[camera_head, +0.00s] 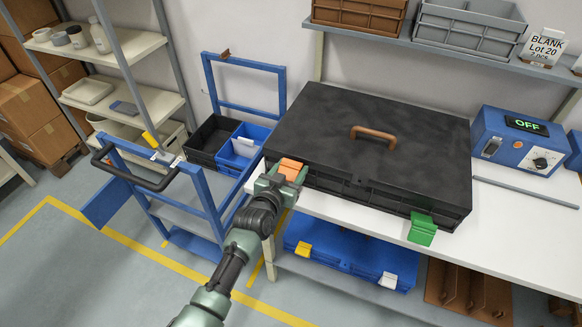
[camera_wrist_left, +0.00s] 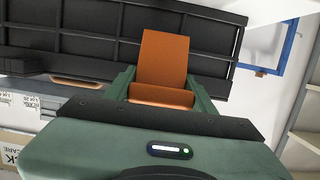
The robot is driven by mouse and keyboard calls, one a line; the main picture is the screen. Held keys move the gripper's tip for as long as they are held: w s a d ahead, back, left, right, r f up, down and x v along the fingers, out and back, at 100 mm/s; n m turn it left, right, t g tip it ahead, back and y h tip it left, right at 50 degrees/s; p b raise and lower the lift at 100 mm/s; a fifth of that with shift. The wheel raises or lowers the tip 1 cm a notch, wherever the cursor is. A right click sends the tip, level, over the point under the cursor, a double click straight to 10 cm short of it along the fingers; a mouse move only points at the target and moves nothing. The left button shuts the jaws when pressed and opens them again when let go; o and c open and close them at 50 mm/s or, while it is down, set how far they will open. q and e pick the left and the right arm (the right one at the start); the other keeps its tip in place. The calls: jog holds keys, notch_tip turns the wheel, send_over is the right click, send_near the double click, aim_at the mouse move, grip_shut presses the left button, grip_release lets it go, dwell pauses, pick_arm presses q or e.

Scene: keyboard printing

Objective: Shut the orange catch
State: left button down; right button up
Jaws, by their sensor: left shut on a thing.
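A large black case (camera_head: 375,135) with a brown handle (camera_head: 373,133) lies closed-looking on the white workbench. An orange catch (camera_head: 290,167) sits at its front left; a green catch (camera_head: 422,229) sits at its front right. My left gripper (camera_head: 280,180) is at the orange catch, shut on it. In the left wrist view the orange catch (camera_wrist_left: 163,62) stands against the ribbed black side of the case (camera_wrist_left: 95,40), its lower part between the fingers of my left gripper (camera_wrist_left: 162,95). Whether the catch is latched cannot be told. My right gripper is not in view.
A blue cart (camera_head: 180,205) with black and blue bins stands left of the workbench. A blue case (camera_head: 350,262) with yellow and white catches lies on the shelf below. A blue device (camera_head: 520,140) reading OFF and a grey rod (camera_head: 525,191) are at the right.

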pick_arm(q)
jog(key=shift+f, duration=0.1)
jog(key=c, duration=0.5)
grip_release()
jog(key=shift+s, duration=0.1)
jog(key=b+v, duration=0.1)
jog(key=v, duration=0.6)
jog(key=shift+s+a, duration=0.15)
jog(key=shift+s, duration=0.15)
jog(key=shift+c, duration=0.4)
